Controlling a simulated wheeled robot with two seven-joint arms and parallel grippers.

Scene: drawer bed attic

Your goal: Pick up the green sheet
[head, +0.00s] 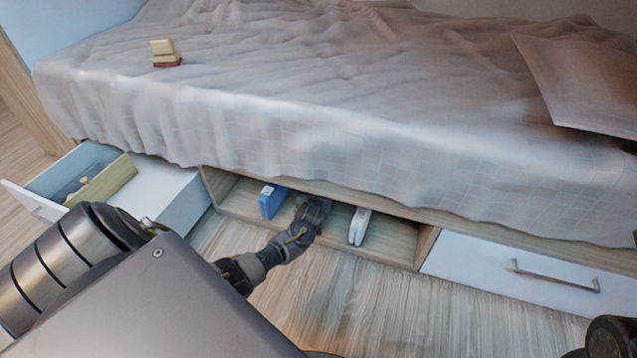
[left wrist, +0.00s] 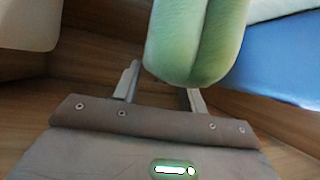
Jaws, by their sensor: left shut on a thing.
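The green sheet (left wrist: 197,38) is a rolled or folded soft bundle with a crease along it, seen in the left wrist view. My left gripper (left wrist: 162,88) is shut on its near end, with one finger on each side. In the head view my left gripper (head: 316,205) reaches into the open compartment under the bed, between a blue item and a white item. The green sheet cannot be made out there, hidden by the gripper.
The blue item (head: 270,201) stands left of the gripper and the white item (head: 359,227) right. The compartment (head: 395,243) has low wooden sides, with the bed edge above. An open drawer (head: 180,195) juts out left; a closed drawer (head: 530,272) is right.

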